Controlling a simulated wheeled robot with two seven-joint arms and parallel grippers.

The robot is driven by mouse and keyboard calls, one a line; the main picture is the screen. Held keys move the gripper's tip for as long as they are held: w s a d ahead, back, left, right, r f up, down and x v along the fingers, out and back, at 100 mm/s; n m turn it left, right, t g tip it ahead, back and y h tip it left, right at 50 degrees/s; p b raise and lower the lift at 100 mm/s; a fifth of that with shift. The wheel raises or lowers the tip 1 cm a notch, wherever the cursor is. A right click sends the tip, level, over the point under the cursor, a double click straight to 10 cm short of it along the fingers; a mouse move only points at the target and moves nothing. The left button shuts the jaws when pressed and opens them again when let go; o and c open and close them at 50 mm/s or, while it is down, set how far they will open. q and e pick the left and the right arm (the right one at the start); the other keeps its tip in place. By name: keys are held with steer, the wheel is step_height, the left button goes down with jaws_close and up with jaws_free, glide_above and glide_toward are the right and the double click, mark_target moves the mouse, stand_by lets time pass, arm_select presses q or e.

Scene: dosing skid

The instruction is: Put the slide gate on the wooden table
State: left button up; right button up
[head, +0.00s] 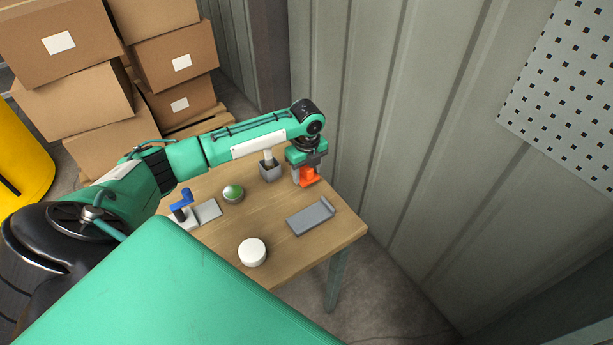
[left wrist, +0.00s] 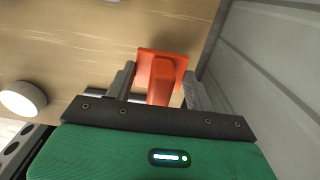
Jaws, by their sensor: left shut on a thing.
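An orange piece with a flat plate and a narrower grip, which I take to be the slide gate (head: 309,179), is between the fingers of my left gripper (head: 306,171). The gripper is shut on its grip, at the far right part of the wooden table (head: 226,232). In the left wrist view the slide gate (left wrist: 163,68) shows its plate beyond the fingertips, over the wood. I cannot tell whether it touches the tabletop or hangs just above it. My right gripper is not in view.
A grey plate with a raised end (head: 311,217), a white round puck (head: 252,252), a green dome (head: 233,193), a grey square cup (head: 270,170) and a blue-handled fixture (head: 182,204) stand on the table. A corrugated wall (head: 400,150) rises close behind the gripper. Stacked boxes (head: 75,70) are at left.

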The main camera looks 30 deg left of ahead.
mark_target(306, 178)
arm_select(q)
step_height(306, 178, down, 3)
steer(key=shift+f, duration=0.1)
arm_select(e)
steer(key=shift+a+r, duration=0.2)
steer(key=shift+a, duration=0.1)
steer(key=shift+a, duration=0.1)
arm_select(q)
steer(key=o, duration=1)
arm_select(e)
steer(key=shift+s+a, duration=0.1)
arm_select(q)
steer(key=shift+r, duration=0.4)
step_height(306, 178, up, 11)
steer(key=shift+r+b, duration=0.2)
steer(key=shift+b, duration=0.35)
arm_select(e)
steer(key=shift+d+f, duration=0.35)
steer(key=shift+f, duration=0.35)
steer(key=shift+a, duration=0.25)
